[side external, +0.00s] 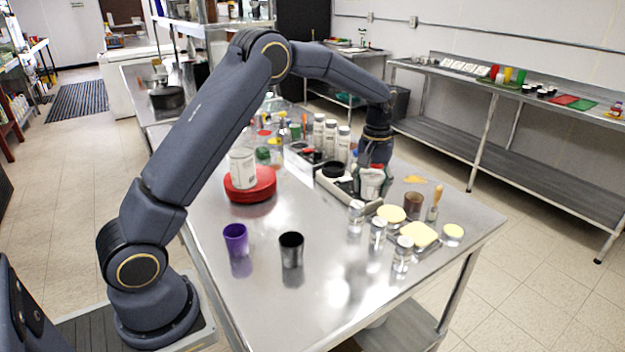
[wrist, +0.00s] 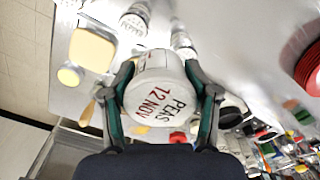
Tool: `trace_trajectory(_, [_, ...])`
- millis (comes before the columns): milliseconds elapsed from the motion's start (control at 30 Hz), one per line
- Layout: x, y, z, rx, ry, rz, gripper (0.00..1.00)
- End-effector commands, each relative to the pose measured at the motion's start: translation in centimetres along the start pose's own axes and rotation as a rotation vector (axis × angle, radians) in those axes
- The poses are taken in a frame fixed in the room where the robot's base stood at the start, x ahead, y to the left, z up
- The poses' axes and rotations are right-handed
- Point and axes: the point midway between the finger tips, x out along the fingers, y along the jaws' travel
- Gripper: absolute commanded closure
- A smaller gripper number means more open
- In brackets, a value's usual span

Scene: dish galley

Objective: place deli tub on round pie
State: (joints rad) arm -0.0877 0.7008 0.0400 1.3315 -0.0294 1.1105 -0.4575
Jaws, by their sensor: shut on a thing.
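A white deli tub (wrist: 158,100) with handwritten "PEAS 12 NOV" is between the fingers of my gripper (wrist: 160,92) in the wrist view. My gripper (side external: 372,182) is shut on it, above the table's far right part in the side view. The tub (side external: 371,177) is partly covered by the fingers there. A pale yellow round pie (side external: 391,213) lies just in front and to the right of the tub. In the wrist view I cannot make out this pie; the tub may cover it.
A yellow squarish item (side external: 419,234), a small yellow round (side external: 453,232), a brown cup (side external: 413,203), a brush (side external: 434,206) and several clear shakers (side external: 378,233) crowd nearby. A white tub (side external: 242,167) stands on a red round stack (side external: 250,187). The front table is clear beyond purple (side external: 236,240) and dark cups (side external: 291,250).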

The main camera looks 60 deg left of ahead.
Motion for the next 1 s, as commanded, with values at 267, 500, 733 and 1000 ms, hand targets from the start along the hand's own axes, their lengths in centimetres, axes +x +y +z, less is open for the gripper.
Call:
trace_trajectory(267, [4.8,2.4,-4.5,0.000,0.000,-0.001,0.80])
trace_trajectory(500, [6.4,3.1,-5.8,0.000,0.000,-0.001,0.80])
trace_trajectory(733, [9.4,3.2,-6.0,0.000,-0.001,-0.001,0.80])
trace_trajectory(1000, [9.8,3.2,-6.1,0.000,0.002,0.000,0.80])
